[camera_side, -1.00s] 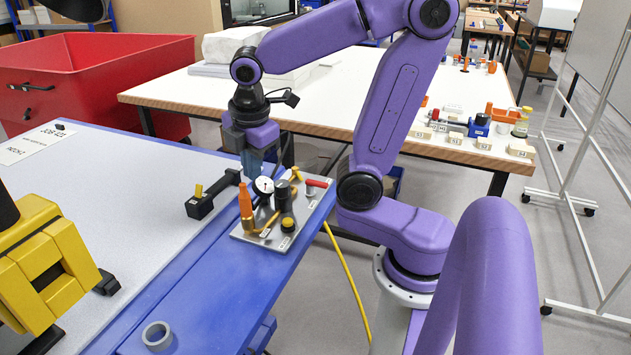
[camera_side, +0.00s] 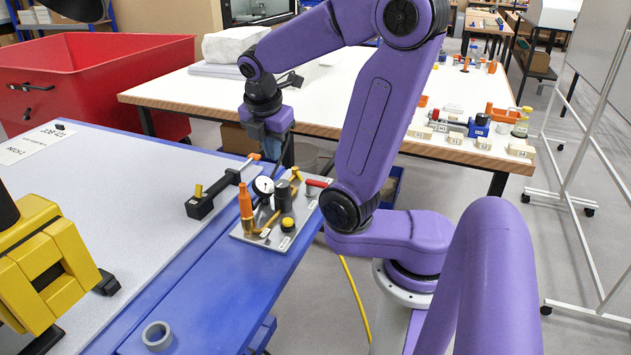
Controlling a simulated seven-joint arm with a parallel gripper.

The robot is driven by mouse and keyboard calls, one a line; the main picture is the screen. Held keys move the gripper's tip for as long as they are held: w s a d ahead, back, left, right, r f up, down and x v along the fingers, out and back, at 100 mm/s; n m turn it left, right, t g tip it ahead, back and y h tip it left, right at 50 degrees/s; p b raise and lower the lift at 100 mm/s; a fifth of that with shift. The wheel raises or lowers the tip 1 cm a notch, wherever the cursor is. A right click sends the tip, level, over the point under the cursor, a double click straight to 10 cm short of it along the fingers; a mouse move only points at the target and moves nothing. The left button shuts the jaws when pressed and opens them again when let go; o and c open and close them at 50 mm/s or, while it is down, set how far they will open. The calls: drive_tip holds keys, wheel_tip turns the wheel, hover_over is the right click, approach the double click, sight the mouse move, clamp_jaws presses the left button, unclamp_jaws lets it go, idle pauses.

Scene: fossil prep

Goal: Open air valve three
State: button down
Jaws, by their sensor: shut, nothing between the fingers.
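The valve board (camera_side: 245,237) is a grey plate on the blue bench edge. It carries a round white gauge (camera_side: 263,186), an orange upright part (camera_side: 246,203), a dark cylinder (camera_side: 284,196), a yellow knob (camera_side: 287,223), yellow handles (camera_side: 295,174) and a red handle (camera_side: 316,183). The labels are too small to read, so I cannot tell which is valve three. My gripper (camera_side: 272,160) is shut and empty, pointing down behind the gauge. Its tips are partly hidden, and I see no clear contact with a handle.
A grey tape roll (camera_side: 157,335) and yellow machine (camera_side: 45,265) are on the bench. A white table (camera_side: 340,105) stands behind, with a red bin (camera_side: 90,85) at left.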

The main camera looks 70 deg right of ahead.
sight(316, 181)
drive_tip(key=s+d+f+n+g+h, duration=0.1)
drive_tip(key=s+d+f, duration=0.2)
drive_tip(key=s+f, duration=0.1)
drive_tip(key=shift+s+d+f, duration=0.4)
drive_tip(key=shift+f, duration=0.05)
idle(0.4)
drive_tip(key=x, duration=0.9)
drive_tip(key=shift+d+f, duration=0.1)
drive_tip(key=shift+f, duration=0.3)
drive_tip(key=d, duration=0.3)
drive_tip(key=shift+f, duration=0.1)
drive_tip(key=shift+d, duration=0.6)
drive_tip(key=shift+s+d, duration=0.35)
drive_tip(key=shift+s, duration=0.05)
idle(0.3)
